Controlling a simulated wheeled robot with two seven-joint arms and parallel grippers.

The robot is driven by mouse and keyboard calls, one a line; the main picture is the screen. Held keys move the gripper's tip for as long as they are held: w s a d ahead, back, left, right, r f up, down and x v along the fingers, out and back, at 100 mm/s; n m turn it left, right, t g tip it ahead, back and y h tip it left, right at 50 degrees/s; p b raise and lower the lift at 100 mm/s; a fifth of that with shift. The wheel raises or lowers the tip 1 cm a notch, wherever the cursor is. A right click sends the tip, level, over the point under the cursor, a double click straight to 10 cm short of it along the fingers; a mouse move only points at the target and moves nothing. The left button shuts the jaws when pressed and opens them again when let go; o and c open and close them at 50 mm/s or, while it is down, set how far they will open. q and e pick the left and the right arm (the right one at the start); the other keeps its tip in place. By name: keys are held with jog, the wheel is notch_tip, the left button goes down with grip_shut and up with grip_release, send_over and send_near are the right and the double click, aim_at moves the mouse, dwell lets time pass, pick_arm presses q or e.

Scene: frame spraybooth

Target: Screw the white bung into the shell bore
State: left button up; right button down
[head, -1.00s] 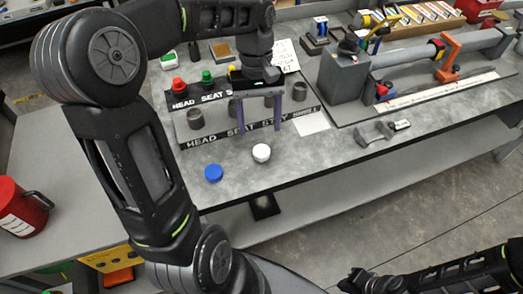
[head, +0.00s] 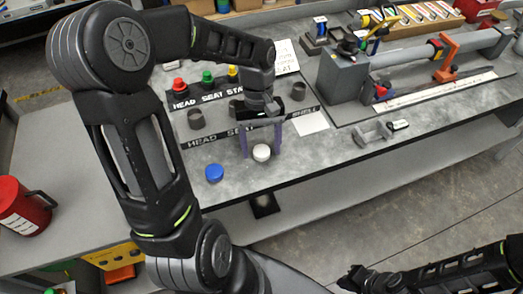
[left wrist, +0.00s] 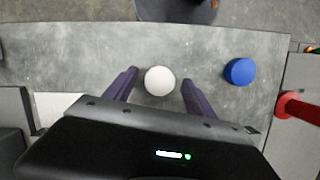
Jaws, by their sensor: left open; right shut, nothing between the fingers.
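The white bung (head: 262,153) lies on the grey bench near its front edge, right of a blue cap (head: 214,172). My left gripper (head: 261,147) is open and points down, its purple fingers either side of the bung. In the left wrist view the bung (left wrist: 160,80) shows between the spread fingertips (left wrist: 159,84), with a gap on each side. A dark round socket (head: 298,91) stands at the right end of the labelled board, near the word SHELL; its bore is hard to see. My right gripper (head: 350,282) is shut and empty at the lower right, away from the bench.
Red, green and yellow knobs (head: 207,77) stand behind the sockets, partly behind my left arm. A grey block with a long tube (head: 430,55) stands to the right. A grey bracket (head: 373,134) lies on the bench.

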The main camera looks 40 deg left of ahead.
pick_arm(q)
jog(key=shift+c, duration=0.3)
grip_shut()
dwell(0.8)
